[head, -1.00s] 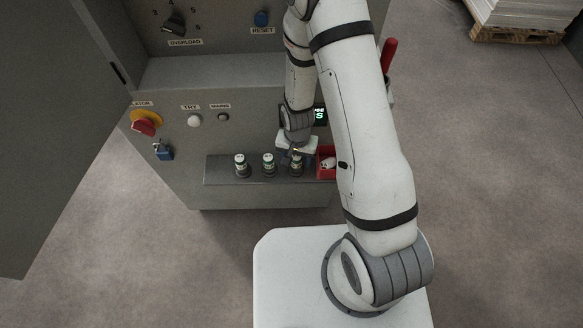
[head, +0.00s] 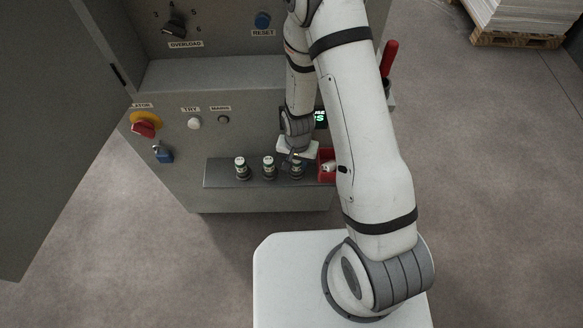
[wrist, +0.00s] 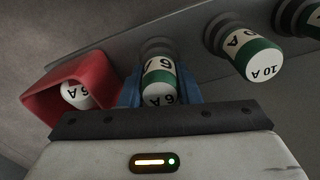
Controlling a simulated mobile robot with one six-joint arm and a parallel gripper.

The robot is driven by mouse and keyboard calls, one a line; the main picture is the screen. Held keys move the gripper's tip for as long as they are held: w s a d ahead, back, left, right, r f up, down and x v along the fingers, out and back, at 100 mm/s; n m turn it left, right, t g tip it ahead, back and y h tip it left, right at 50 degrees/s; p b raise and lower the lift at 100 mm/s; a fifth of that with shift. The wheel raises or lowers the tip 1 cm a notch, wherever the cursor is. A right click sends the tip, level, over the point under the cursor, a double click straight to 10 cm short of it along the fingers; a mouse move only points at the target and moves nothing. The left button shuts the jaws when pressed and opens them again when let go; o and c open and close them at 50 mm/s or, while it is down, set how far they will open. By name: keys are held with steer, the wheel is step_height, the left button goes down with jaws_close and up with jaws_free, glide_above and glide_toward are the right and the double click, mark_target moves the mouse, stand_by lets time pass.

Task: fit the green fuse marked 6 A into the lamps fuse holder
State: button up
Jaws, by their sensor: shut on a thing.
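My gripper (wrist: 160,98) fills the bottom of the wrist view. Its blue fingers are shut on a white fuse with a green band (wrist: 158,78), marked 6 A. The fuse lines up with a dark grey holder (wrist: 157,46), the one nearest the red bin; I cannot tell how deep it sits. In the head view my gripper (head: 296,155) is over the rightmost holder (head: 296,173) of the row and hides the fuse's top. No label naming the lamps holder is readable.
A green-banded fuse marked 10 A (wrist: 264,66) stands in the neighbouring holder; another is at the wrist view's edge. The red bin (wrist: 38,96), close beside my fingers, holds a white fuse (wrist: 76,94). The grey cabinet (head: 230,130) rises behind the holder shelf (head: 218,174).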

steer(key=shift+r+p, duration=1.2)
steer(key=shift+r, duration=0.85)
steer(key=w+a+r+t+b, duration=0.1)
steer(key=a+r+t+b, duration=0.5)
steer(key=r, duration=1.1)
steer(key=w+a+r+t+b, duration=0.1)
steer(key=a+r+t+b, duration=0.5)
steer(key=a+r+b, duration=0.6)
steer(key=a+r+t+b, duration=0.6)
steer(key=a+r+b, duration=0.3)
steer(key=r, duration=1.4)
steer(key=a, duration=0.4)
steer(key=shift+w+h+b, duration=0.3)
steer(key=shift+w+b, duration=0.05)
steer(key=shift+w, duration=0.05)
steer(key=shift+w, duration=0.15)
